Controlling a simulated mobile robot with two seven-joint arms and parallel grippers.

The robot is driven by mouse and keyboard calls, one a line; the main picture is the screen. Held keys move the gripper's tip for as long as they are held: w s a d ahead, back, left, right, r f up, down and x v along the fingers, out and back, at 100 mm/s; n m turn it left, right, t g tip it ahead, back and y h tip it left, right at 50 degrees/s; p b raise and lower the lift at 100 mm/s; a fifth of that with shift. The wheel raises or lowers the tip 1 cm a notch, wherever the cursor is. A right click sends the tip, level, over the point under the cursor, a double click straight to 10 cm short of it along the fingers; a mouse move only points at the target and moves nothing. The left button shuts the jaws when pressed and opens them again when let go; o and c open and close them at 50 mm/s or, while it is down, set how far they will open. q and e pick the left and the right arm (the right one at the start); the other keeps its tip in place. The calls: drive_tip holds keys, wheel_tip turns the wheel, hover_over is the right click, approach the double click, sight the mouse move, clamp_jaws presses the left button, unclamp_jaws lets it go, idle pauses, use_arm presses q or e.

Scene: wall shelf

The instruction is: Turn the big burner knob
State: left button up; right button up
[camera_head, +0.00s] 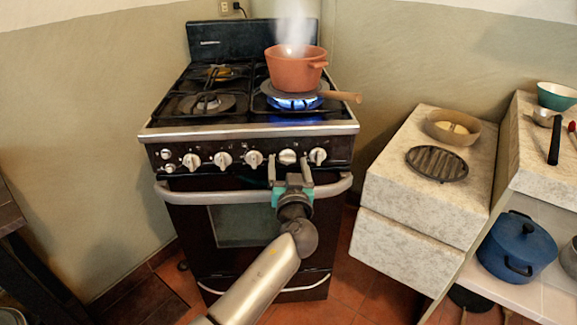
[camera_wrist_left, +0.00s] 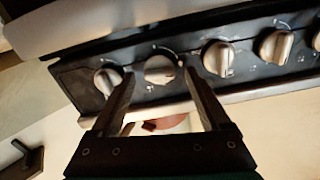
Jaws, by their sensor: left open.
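A row of pale knobs lines the black front panel of the stove. The knob second from the right (camera_head: 288,157) sits just above and between my left gripper's fingertips. The same knob (camera_wrist_left: 160,68) shows between the fingers in the left wrist view, which looks upside down. The frames do not mark which knob is for the big burner. My left gripper (camera_head: 288,162) is open and empty, in front of the panel; its fingers (camera_wrist_left: 158,76) reach either side of that knob. I cannot tell whether they touch it. My right gripper is not in view.
An orange pot (camera_head: 296,72) steams over a lit blue flame (camera_head: 294,103) on the right burner. A wooden handle (camera_head: 342,96) sticks out right. The oven handle bar (camera_head: 235,196) runs below the knobs. A stone counter (camera_head: 400,190) stands right.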

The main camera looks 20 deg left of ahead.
use_arm(q)
clamp_jaws()
idle(0.7)
